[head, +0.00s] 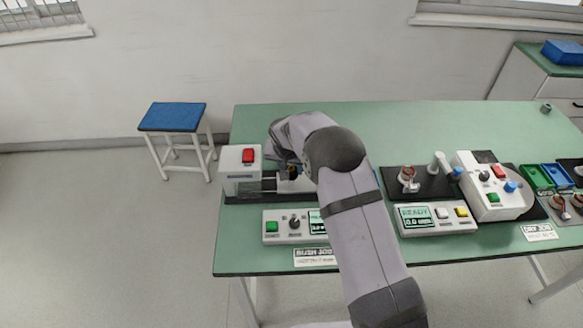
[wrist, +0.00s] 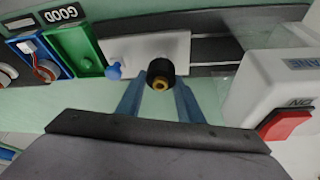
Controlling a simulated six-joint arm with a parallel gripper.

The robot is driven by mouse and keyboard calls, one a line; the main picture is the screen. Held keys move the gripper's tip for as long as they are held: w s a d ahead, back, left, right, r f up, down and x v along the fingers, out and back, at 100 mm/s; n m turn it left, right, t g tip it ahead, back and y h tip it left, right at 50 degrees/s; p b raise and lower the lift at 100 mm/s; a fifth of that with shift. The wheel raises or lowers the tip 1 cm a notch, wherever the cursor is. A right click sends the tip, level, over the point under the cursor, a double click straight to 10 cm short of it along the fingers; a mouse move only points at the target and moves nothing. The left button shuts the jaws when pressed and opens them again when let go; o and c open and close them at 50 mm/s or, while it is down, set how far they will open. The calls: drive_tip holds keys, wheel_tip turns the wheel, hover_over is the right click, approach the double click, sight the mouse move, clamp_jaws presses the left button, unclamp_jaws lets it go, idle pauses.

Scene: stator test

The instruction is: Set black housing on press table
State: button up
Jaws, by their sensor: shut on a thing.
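The black housing (wrist: 154,69), a short round part with a brass-coloured centre, is between the blue fingertips of my gripper (wrist: 160,86) in the wrist view. My gripper is shut on it. Behind it is a white plate (wrist: 121,48) on dark rails, which looks like the press table. I cannot tell whether the housing touches the plate. In the head view my gripper (head: 291,169) is low beside the white press block (head: 236,175), mostly hidden by my arm. A small dark part shows there, too small to make out clearly.
The press has a red switch (wrist: 287,124). A blue knob (wrist: 114,71) stands by the plate. A green tray (wrist: 90,63) and a blue tray (wrist: 25,49) are near. A control box (head: 283,226) sits in front; another test station (head: 490,190) stands right.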

drive_tip(key=shift+f, duration=0.25)
drive_tip(key=shift+f+b, duration=0.35)
drive_tip(key=shift+b, duration=0.15)
drive_tip(key=shift+f+b, duration=0.75)
drive_tip(key=shift+b, duration=0.15)
drive_tip(key=o, duration=1.1)
drive_tip(key=shift+o, duration=0.2)
drive_tip(key=shift+b+v, duration=1.1)
drive_tip(key=shift+v, duration=2.6)
drive_tip(key=shift+s+d, duration=0.1)
